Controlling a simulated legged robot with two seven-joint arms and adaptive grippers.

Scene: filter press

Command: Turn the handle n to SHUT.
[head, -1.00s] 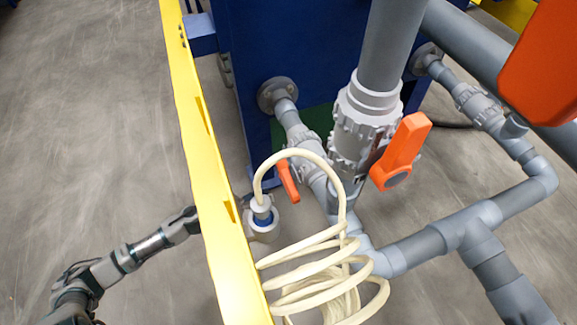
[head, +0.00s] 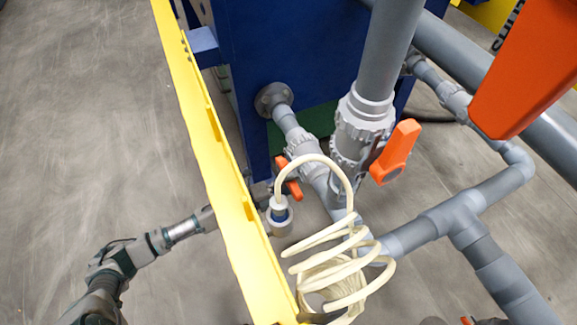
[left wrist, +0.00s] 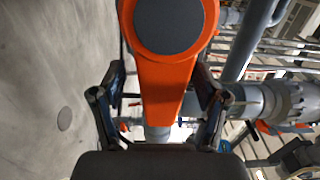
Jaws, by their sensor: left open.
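In the left wrist view an orange handle (left wrist: 165,75) with a round dark grey cap stands between the two fingers of my left gripper (left wrist: 160,88). The fingers are open, one on each side, and I cannot tell whether either touches it. In the head view a small orange handle (head: 288,180) sits on a grey valve beside the blue frame. My left arm reaches toward it behind the yellow beam, which hides much of the gripper. A larger orange handle (head: 396,152) is on the upright pipe's valve. I can read no letter n or SHUT marking.
The yellow beam (head: 215,150) crosses in front of my left forearm. A coiled cream hose (head: 335,260) rises from a fitting near the small handle. Grey pipes (head: 435,225) fill the right side. A big orange handle (head: 525,70) is close at upper right. Floor at left is clear.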

